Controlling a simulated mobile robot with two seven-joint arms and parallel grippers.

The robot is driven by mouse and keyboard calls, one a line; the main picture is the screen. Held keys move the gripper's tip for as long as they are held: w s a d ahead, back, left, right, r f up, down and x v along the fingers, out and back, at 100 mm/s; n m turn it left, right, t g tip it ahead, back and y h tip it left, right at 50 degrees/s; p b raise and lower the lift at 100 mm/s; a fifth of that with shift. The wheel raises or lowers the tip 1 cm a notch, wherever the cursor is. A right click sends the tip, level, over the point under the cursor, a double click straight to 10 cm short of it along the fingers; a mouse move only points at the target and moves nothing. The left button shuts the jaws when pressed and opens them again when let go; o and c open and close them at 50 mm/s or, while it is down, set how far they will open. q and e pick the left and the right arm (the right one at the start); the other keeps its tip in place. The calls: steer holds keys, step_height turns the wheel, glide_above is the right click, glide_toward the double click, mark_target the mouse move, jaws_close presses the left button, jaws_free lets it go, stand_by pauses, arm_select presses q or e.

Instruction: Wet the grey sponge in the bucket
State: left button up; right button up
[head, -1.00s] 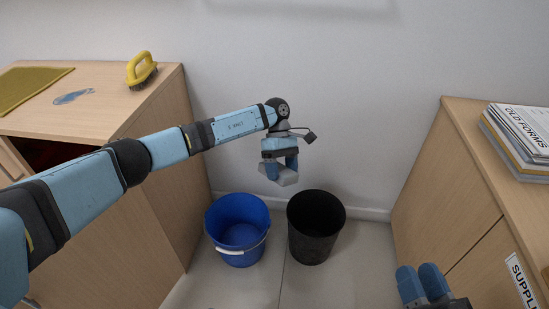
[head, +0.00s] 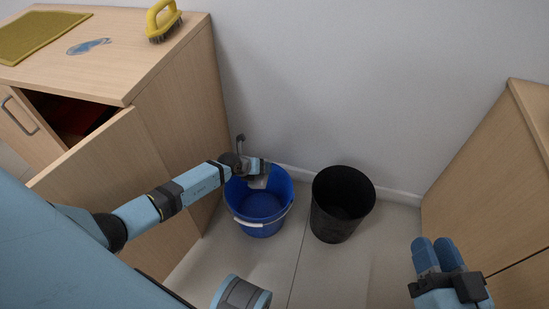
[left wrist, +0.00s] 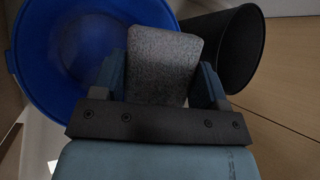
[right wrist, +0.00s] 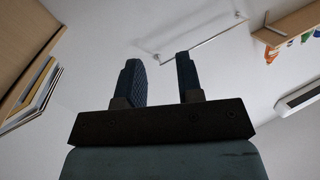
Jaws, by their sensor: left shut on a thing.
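The grey sponge (left wrist: 163,65) is a speckled block clamped between the fingers of my left gripper (left wrist: 162,82). In the head view the sponge (head: 259,181) shows small at the back of the bucket's mouth, just below my left gripper (head: 257,172). The blue bucket (head: 262,209) with a pale handle stands on the floor; it also fills the upper left of the left wrist view (left wrist: 28,62). I cannot tell whether the sponge is below the rim, and no water is clearly visible. My right gripper (head: 438,256) is empty, its fingers apart in the right wrist view (right wrist: 163,80).
A black bin (head: 341,215) stands close to the right of the bucket. A wooden cabinet (head: 180,110) with an open door is on the left, with a yellow brush (head: 160,22), a green mat (head: 35,38) and a blue smear on top. Another wooden cabinet (head: 495,170) is at right.

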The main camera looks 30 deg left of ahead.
arm_select(q)
steer(key=shift+a+f+n, duration=0.3)
steer(key=shift+a+f, duration=0.15)
steer(key=shift+f, duration=0.05)
steer(key=shift+f+b, duration=0.65)
steer(key=shift+b, duration=0.2)
steer(key=shift+s+f+b, duration=0.1)
steer(key=shift+f+b, duration=0.8)
steer(key=shift+b, duration=0.15)
step_height(320, 180, down, 16)
steer(key=b, duration=0.4)
arm_select(e)
steer(key=shift+w+d+f+n+t+y, duration=0.2)
steer(key=shift+w+d+f+n, duration=0.1)
steer(key=shift+w+n, duration=0.35)
steer(key=shift+w+d+f+n+t+y, duration=0.25)
steer(key=shift+w+n, duration=0.25)
steer(key=shift+n, duration=0.4)
steer(key=shift+w+d+f+n+t+y, duration=0.2)
steer(key=shift+w+f+n, duration=0.1)
steer(key=shift+w+n, duration=0.35)
steer(key=shift+s, duration=0.1)
arm_select(q)
steer(key=shift+r, duration=0.1)
arm_select(e)
steer(key=shift+r, duration=0.1)
